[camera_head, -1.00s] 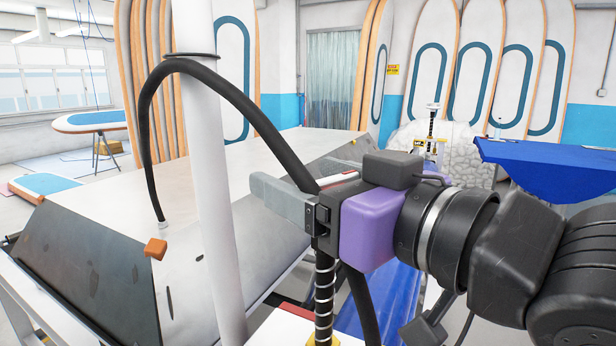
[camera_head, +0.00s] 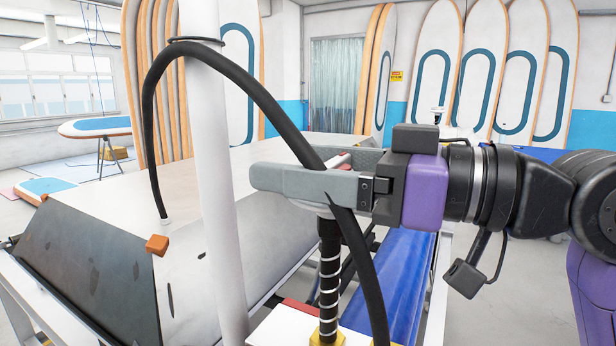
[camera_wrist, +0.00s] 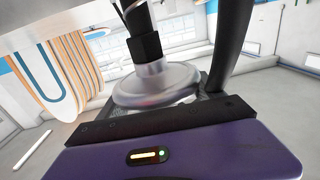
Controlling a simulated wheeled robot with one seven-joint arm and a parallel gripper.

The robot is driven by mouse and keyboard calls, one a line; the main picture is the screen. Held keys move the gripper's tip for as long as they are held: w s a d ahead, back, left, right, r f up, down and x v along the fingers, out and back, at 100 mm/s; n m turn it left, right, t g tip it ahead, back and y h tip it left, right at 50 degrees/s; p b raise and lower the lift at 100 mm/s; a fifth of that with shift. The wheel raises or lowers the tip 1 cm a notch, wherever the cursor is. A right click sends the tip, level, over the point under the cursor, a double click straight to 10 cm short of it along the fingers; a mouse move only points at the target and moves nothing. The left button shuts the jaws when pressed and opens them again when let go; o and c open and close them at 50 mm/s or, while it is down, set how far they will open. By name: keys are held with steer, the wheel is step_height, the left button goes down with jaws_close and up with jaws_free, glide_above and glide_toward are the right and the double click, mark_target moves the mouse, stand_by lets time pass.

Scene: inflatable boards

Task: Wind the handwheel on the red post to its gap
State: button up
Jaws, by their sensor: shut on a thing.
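My gripper (camera_head: 264,166) reaches in from the right in the head view, its grey fingers roughly level. They are shut on the handwheel (camera_head: 325,212) at the top of a black post (camera_head: 329,262) with pale spiral bands. Most of the wheel is hidden by the fingers; a little pale rim shows below and a red piece (camera_head: 340,162) shows between them. The wrist view shows the handwheel (camera_wrist: 155,86) as a pale, smooth disc just beyond my gripper's dark edge, with a black shaft on it. The post's yellow foot (camera_head: 328,336) stands beside a red patch (camera_head: 298,305). I cannot make out the gap.
A white pole (camera_head: 215,190) stands just left of the fingertips. A wide grey table (camera_head: 180,255) with an orange block (camera_head: 157,245) lies left. Boards line the back wall.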

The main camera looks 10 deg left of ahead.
steer(key=shift+s+a+f+n+g+y+b, duration=0.1)
steer(key=shift+s+n+g+y+b, duration=0.15)
steer(key=shift+n+g, duration=0.55)
steer(key=shift+s+a+f+n+g+y+b, duration=0.1)
steer(key=shift+n+g+b, duration=0.25)
steer(key=shift+g, duration=0.75)
steer(key=shift+s+n+g, duration=0.1)
steer(key=shift+n+g, duration=0.15)
steer(key=shift+g, duration=0.05)
steer(key=o, duration=1.4)
steer(key=shift+c, duration=0.2)
steer(key=shift+d, duration=0.1)
steer(key=d+b, duration=0.2)
steer(key=d, duration=0.5)
steer(key=shift+d, duration=0.35)
steer(key=shift+s+d, duration=0.1)
